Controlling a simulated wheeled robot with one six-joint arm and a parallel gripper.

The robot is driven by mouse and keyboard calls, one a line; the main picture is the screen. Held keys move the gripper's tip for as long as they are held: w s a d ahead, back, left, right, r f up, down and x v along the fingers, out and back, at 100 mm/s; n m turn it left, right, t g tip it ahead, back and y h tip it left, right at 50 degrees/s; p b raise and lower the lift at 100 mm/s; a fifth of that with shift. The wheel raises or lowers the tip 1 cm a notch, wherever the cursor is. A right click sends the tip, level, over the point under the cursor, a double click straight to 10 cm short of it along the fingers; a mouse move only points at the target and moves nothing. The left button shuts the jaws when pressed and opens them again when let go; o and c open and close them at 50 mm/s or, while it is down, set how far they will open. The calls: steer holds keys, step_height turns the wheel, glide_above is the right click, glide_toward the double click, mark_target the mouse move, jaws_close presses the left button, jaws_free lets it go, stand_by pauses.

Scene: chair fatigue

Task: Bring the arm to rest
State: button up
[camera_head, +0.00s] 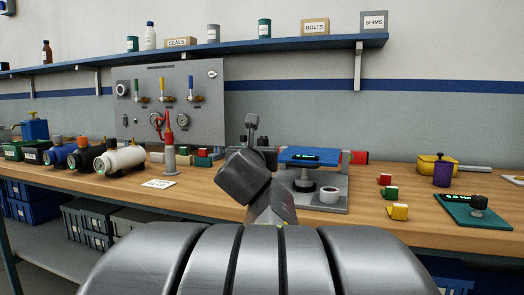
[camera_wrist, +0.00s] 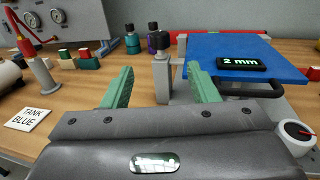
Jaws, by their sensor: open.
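My gripper (camera_wrist: 160,70) shows in the wrist view with its two green fingers spread wide apart, nothing held between them. Beyond and between the fingers stands a grey post with a dark knob (camera_wrist: 160,44). The test stand's blue plate (camera_wrist: 235,56) is ahead to the right, bearing a display that reads 2 mm (camera_wrist: 240,63). In the head view my arm rises at the middle, in front of the bench and left of the blue plate (camera_head: 312,155). The fingers cannot be made out clearly there.
A grey valve panel (camera_head: 130,90) stands behind the bench, under a shelf (camera_head: 230,49) with bottles and boxes. Left are several cylinders, including a white one (camera_head: 120,159), and a TANK BLUE card (camera_wrist: 27,118).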

mark_target(262, 142)
steer(key=w, duration=0.4)
steer(key=w+d, duration=0.1)
steer(key=w, duration=0.8)
steer(key=shift+w+d, duration=0.2)
steer(key=shift+w, duration=0.2)
steer(key=shift+s, duration=0.1)
steer(key=shift+s+b, duration=0.25)
steer(key=shift+b, duration=0.05)
steer(key=s, duration=0.4)
steer(key=s+a, duration=0.1)
steer(key=s, duration=0.8)
steer(key=shift+a+p, duration=0.2)
steer(key=shift+p, duration=0.15)
steer(key=shift+w, duration=0.3)
steer(key=w, duration=0.4)
steer(key=w+d, duration=0.1)
steer(key=w, duration=0.8)
steer(key=shift+w+d+r, duration=0.1)
steer(key=shift+w+d, duration=0.05)
steer(key=shift+d, duration=0.05)
steer(key=shift+r+p, duration=0.15)
steer(key=shift+p, duration=0.9)
steer(key=shift+m+h+p, duration=0.3)
steer(key=shift+h+p, duration=0.2)
steer(key=shift+p, duration=0.35)
